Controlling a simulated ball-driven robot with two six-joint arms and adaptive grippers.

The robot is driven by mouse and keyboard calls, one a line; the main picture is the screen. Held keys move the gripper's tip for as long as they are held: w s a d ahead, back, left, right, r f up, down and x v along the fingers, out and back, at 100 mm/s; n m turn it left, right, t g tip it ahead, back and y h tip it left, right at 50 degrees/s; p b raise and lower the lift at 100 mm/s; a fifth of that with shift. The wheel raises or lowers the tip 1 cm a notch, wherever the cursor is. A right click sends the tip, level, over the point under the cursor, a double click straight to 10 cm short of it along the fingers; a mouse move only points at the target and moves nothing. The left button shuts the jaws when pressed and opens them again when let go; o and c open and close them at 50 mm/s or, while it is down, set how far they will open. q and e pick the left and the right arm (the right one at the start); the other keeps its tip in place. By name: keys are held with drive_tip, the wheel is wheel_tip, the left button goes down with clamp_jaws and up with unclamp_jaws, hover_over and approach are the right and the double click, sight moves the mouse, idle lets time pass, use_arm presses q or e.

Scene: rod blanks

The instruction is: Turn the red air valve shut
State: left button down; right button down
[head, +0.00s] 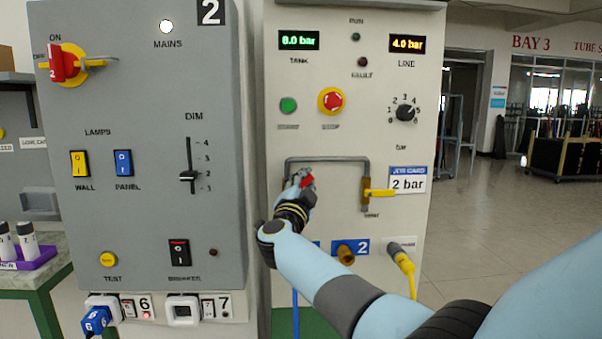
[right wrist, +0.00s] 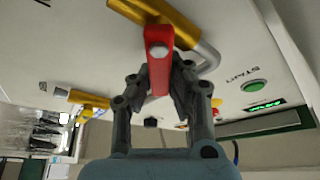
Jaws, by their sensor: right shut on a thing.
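The red air valve lever (head: 307,182) is on the left leg of the grey pipe loop on the light panel, mostly hidden by my right gripper in the head view. In the right wrist view the red lever (right wrist: 159,60) stands out from a brass valve body (right wrist: 140,10) at an angle to it. My right gripper (head: 302,179) is at the lever; in the wrist view its fingers (right wrist: 158,85) are on both sides of the lever and shut on it. My left gripper is not in view.
A yellow-handled valve (head: 379,193) is on the pipe's right leg, beside a "2 bar" card (head: 407,184). Gauges read 8.0 bar tank (head: 298,40) and 4.0 bar line (head: 407,44). Below are a brass outlet (head: 346,256) and a yellow hose plug (head: 403,262). A grey switch panel (head: 140,215) stands left.

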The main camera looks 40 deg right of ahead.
drive_tip(key=shift+s+d+f+m+g+y+p, duration=0.15)
drive_tip(key=shift+f+m+g+p, duration=0.35)
drive_tip(key=shift+m, duration=0.95)
drive_tip(key=shift+s+d+f+m+g+y+p, duration=0.1)
drive_tip(key=shift+d+f+m+g+y+p, duration=0.3)
drive_tip(key=shift+m, duration=1)
drive_tip(key=shift+s+a+f+m+g+h+p, duration=0.1)
drive_tip(key=shift+f+m+g+p, duration=0.15)
drive_tip(key=shift+f+m+g, duration=0.8)
drive_tip(key=shift+r+m+t, duration=0.2)
drive_tip(key=shift+m+t, duration=0.25)
drive_tip(key=shift+m, duration=0.05)
drive_tip(key=c, duration=1.2)
unclamp_jaws()
drive_tip(key=shift+c, duration=0.2)
drive_tip(key=v, duration=1.2)
